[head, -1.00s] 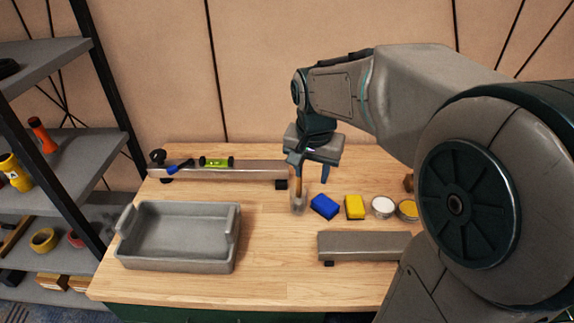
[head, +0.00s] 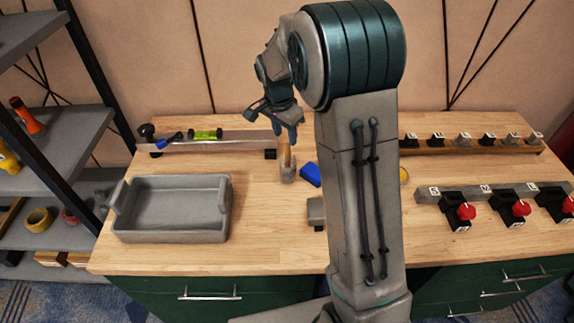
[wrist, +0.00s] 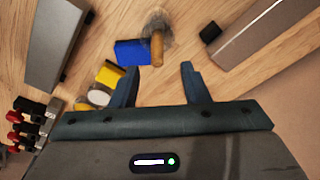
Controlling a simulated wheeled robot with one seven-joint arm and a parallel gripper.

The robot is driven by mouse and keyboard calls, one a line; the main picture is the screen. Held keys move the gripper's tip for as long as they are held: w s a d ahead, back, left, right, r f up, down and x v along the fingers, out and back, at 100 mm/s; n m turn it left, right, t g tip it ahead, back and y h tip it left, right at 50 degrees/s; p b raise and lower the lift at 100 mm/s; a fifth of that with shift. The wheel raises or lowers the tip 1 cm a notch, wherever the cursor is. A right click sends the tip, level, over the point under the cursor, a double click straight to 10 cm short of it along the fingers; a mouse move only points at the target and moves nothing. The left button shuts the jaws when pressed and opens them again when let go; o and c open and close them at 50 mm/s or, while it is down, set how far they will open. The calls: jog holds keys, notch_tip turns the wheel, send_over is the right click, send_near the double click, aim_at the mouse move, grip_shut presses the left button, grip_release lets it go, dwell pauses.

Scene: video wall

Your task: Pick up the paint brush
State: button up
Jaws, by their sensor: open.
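The paint brush (head: 287,158) stands upright on the table, its orange-brown handle pointing up and its grey lower end at the tabletop. I cannot tell whether that end is bristles or a small cup. In the wrist view the brush handle (wrist: 157,48) points toward the gap between my fingers. My gripper (head: 287,133) is open and empty, just above the handle's top in the head view. In the wrist view my gripper (wrist: 156,70) has the handle's end roughly centred between its fingertips, with no visible contact.
A blue block (head: 311,174) lies close to the brush's right. A grey tray (head: 170,235) stands at left; a rail with a green level (head: 205,134) is behind it. Red-knobbed fixtures (head: 466,211) are at right. In the wrist view a yellow block (wrist: 110,74) lies near the left finger.

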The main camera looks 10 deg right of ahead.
aim_at(287, 144)
jog(key=shift+w+d+f+p, duration=0.15)
jog(key=shift+f+p, duration=0.1)
jog(key=shift+f, duration=0.8)
jog(key=shift+s+d+f+p, duration=0.15)
jog(key=shift+f+p, duration=0.1)
jog(key=shift+f, duration=0.85)
jog(key=shift+w+d+f+p, duration=0.15)
jog(key=shift+f+p, duration=0.1)
jog(key=shift+f, duration=0.8)
grip_shut()
